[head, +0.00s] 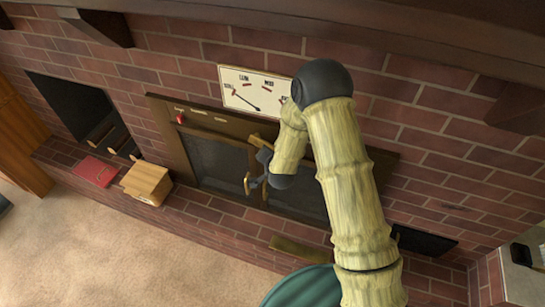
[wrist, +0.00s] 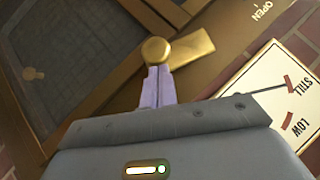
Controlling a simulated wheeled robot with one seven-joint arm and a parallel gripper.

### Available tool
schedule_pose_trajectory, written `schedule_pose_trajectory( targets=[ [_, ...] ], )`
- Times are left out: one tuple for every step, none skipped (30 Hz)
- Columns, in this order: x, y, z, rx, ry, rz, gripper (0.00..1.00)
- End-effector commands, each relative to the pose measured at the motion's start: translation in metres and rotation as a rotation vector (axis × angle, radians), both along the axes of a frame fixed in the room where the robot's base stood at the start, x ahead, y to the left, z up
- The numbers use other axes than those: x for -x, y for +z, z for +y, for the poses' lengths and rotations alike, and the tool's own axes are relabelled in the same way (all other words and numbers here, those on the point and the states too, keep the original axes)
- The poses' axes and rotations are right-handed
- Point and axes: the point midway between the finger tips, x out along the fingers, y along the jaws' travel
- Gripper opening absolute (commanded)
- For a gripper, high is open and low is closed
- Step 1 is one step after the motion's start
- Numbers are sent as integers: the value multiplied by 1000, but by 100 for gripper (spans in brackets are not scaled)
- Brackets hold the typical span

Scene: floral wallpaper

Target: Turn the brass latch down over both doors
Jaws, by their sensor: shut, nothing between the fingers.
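The brass latch (head: 259,141) sits at the top of the frame between the two dark glazed doors. In the wrist view it is a flat bar (wrist: 195,45) with a round knob (wrist: 156,50) at one end. The left door (head: 216,160) looks shut; the right door (head: 300,205) is partly hidden by my arm. My gripper (head: 263,155) is just below the latch. In the wrist view my gripper's pale fingers (wrist: 156,73) are together and empty, right at the knob's edge. I cannot tell whether they touch it.
A dial plate (head: 255,92) is on the brick wall above the doors. A brass handle (head: 247,184) stands out on the left door. A wooden box (head: 147,182) and a red book-like item (head: 95,171) lie on the brick hearth at left.

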Motion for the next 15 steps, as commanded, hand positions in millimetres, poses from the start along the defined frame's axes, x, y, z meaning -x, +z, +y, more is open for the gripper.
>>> schedule_pose_trajectory(
  targets=[
    [0, -12, -1, -28, -2, -7, 0],
    [0, -13, -1, -44, -1, -13, 0],
    [0, -15, -2, -66, -1, -19, 0],
    [1, -17, -1, -83, -1, -22, 0],
    [1, -18, -1, -98, 1, -26, 0],
    [1, -20, -2, -121, -1, -33, 0],
    [1, -22, -1, -137, 1, -37, 0],
    [1, -23, -2, -154, 0, -41, 0],
    [1, -25, -2, -175, 0, -48, 0],
    [1, -27, -2, -191, 1, -53, 0],
    [1, -28, -2, -209, 0, -57, 0],
    [1, -30, -2, -229, 1, -62, 0],
    [1, -32, -2, -246, -1, -67, 0],
    [1, -33, -2, -263, 0, -72, 0],
    [1, -35, -2, -284, -1, -78, 0]
  ],
)
